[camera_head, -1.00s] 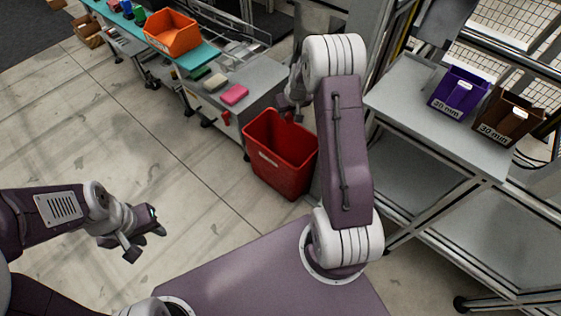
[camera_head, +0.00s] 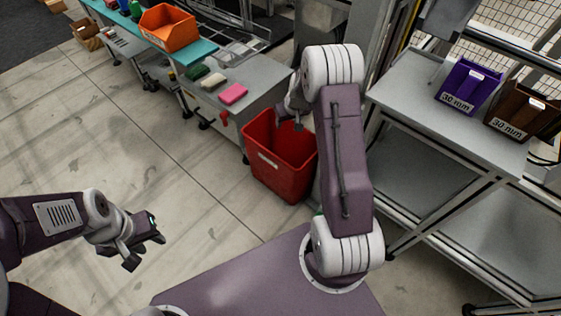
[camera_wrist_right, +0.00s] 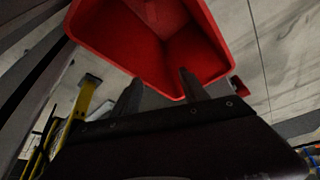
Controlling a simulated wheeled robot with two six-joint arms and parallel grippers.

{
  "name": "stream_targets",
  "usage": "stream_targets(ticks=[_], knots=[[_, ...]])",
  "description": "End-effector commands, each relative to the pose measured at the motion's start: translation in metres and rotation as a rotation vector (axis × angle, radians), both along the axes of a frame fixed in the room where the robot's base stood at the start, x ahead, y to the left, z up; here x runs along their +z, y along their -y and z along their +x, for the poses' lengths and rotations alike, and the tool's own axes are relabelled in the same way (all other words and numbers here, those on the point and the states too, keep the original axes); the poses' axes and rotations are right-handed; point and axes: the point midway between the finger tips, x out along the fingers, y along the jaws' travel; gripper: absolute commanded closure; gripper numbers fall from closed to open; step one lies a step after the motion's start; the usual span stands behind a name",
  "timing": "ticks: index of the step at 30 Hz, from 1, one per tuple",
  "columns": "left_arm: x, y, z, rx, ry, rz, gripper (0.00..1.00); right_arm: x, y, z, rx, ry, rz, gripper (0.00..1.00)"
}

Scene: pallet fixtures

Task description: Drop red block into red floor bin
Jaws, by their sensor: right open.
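The red floor bin (camera_head: 286,178) stands on the floor by the end of the grey bench. My right gripper (camera_head: 289,123) hangs over the bin's opening, fingers apart and pointing down. The right wrist view shows the two dark fingertips (camera_wrist_right: 160,80) spread and empty in front of the bin's red interior (camera_wrist_right: 150,40). I cannot make out the red block; red on red inside the bin hides any outline. My left gripper (camera_head: 147,250) is open and empty, over the floor at the left.
Green, cream and pink blocks (camera_head: 233,93) lie on the grey bench (camera_head: 250,75). An orange bin (camera_head: 168,27) sits behind on the teal surface. Purple (camera_head: 467,86) and brown bins (camera_head: 522,115) stand on the right shelf.

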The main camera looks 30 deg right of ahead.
Motion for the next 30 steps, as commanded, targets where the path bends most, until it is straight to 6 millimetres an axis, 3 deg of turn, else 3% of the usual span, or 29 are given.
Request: stream_targets(ticks=[2, 9, 14, 30], knots=[[0.004, 0.000, 0.000, 0.000, 0.000, 0.000, 0.64, 0.006, 0.000, -0.002, 0.000, 0.000, 0.000, 0.48], [0.037, 0.000, 0.000, 0.000, 0.000, 0.000, 0.64, 0.057, -0.002, -0.020, -0.001, 0.002, -0.001, 0.48], [0.048, 0.000, 0.000, 0.000, 0.000, 0.000, 0.64, 0.079, -0.004, -0.031, -0.001, 0.001, -0.001, 0.48], [0.049, 0.000, 0.000, 0.000, 0.000, 0.000, 0.64, 0.083, -0.005, -0.035, 0.000, 0.000, 0.000, 0.48]])
